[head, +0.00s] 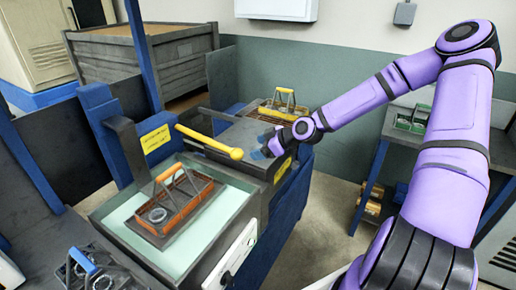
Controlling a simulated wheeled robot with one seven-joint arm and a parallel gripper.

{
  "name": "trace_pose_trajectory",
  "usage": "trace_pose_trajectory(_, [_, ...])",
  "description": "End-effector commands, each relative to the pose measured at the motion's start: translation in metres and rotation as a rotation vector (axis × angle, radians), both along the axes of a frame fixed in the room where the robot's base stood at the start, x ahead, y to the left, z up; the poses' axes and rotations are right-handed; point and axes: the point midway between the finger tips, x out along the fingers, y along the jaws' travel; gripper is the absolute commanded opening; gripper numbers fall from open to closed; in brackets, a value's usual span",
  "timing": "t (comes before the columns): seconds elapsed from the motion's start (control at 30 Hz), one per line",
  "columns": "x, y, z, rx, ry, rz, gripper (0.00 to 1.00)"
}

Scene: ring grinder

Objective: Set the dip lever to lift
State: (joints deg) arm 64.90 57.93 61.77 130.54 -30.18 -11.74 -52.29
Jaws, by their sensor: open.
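The dip lever is a yellow bar (210,142) with a rounded knob at its right end. It slants down to the right above the back of a wash tank (105,212). An orange basket (172,212) with an upright handle sits in the tank opening and holds metal rings. Whether it touches the liquid is unclear. My gripper (264,150) has blue fingertips and is open. It is just right of the lever's knob in the picture, apparently empty. A small gap shows between them; the depth between them is hard to judge.
Another basket (277,108) sits behind my gripper. A blue-handled basket (85,272) is at lower left. A side table (376,140) carries a green basket (411,120). Floor shows between the machine and the side table.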

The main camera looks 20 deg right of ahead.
Motion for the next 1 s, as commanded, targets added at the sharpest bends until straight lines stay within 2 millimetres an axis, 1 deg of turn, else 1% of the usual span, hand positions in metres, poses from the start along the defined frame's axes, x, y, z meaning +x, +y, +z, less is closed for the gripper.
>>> trace_pose_trajectory(0.07, [0.0,0.0,0.0,0.0,0.0,0.0,0.75])
trace_pose_trajectory(0.17, [0.001,0.0,0.001,-0.003,0.004,0.0,0.54])
trace_pose_trajectory(0.2, [0.002,-0.001,0.003,-0.006,0.015,0.0,0.45])
trace_pose_trajectory(0.27, [0.004,-0.001,0.008,-0.017,0.041,-0.001,0.31])
trace_pose_trajectory(0.3, [0.005,-0.002,0.012,-0.026,0.069,-0.002,0.22])
trace_pose_trajectory(0.4, [0.009,-0.005,0.03,-0.059,0.169,-0.019,0.0])
trace_pose_trajectory(0.6, [0.011,-0.006,0.074,-0.131,0.385,-0.099,0.0])
trace_pose_trajectory(0.73, [0.009,-0.005,0.097,-0.166,0.483,-0.153,0.0])
trace_pose_trajectory(0.8, [0.007,-0.004,0.105,-0.178,0.515,-0.174,0.0])
trace_pose_trajectory(0.87, [0.006,-0.004,0.109,-0.182,0.534,-0.184,0.0])
trace_pose_trajectory(1.0, [0.007,-0.002,0.107,-0.184,0.546,-0.193,0.0])
